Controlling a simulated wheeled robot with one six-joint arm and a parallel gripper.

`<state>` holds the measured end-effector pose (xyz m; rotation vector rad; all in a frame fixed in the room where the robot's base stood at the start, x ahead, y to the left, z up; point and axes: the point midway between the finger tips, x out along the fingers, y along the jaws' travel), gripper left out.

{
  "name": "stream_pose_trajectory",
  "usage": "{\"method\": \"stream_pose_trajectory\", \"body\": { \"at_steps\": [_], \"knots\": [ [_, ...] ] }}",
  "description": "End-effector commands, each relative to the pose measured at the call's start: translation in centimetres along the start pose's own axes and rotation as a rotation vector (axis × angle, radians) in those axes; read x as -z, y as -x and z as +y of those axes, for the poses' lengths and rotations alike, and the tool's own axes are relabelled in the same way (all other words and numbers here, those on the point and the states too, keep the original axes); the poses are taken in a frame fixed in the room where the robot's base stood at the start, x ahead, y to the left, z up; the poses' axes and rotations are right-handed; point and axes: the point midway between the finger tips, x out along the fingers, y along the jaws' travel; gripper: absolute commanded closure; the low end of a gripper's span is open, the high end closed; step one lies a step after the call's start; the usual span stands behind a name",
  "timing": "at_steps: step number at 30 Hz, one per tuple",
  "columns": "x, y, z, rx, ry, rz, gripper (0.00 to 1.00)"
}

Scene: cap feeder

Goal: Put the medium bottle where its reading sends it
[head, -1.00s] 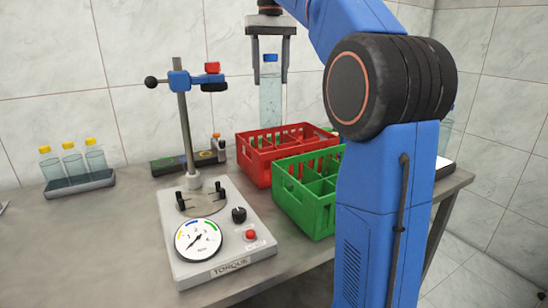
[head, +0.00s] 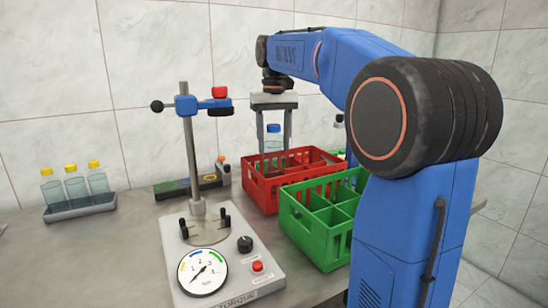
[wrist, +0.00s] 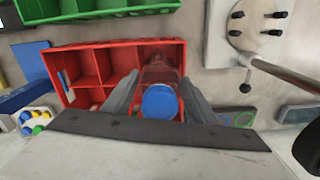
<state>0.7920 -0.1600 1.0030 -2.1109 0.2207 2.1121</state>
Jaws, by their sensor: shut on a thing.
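My gripper (head: 274,143) is shut on a clear bottle with a blue cap (head: 273,128). The bottle is upright, and its lower part is hidden behind the wall of the red crate (head: 262,192). In the wrist view the blue-capped bottle (wrist: 160,102) is between the fingers, over or inside an end compartment of the red crate (wrist: 60,50); its base is not clear. The green crate (head: 335,252) stands in front of the red one. The torque tester (head: 240,275) has a round dial (head: 203,272) with yellow, blue and green marks; its needle points low left.
A tester post (head: 190,145) with a blue clamp and red knob stands left of the crates. A grey rack (head: 80,207) holds yellow-capped bottles at the left. A dark tray with coloured rings (head: 180,187) lies behind the tester. Bare table lies between rack and tester.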

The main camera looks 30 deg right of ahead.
Motion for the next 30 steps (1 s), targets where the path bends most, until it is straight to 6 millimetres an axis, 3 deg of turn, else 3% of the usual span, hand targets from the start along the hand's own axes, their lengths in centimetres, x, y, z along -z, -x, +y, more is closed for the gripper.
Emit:
{"method": "stream_pose_trajectory", "body": {
  "at_steps": [6,15,27,28,30],
  "knots": [
    [0.0,-1.0,0.0,0.0,0.0,0.001,1.0],
    [-0.1,-4.5,0.0,0.0,0.0,0.0,1.0],
    [0.0,-4.9,0.0,0.0,0.0,0.002,1.0],
    [0.0,-4.9,0.0,0.0,0.0,0.001,0.41],
    [0.0,-4.9,0.0,0.0,0.0,0.001,0.29]
  ]
}}
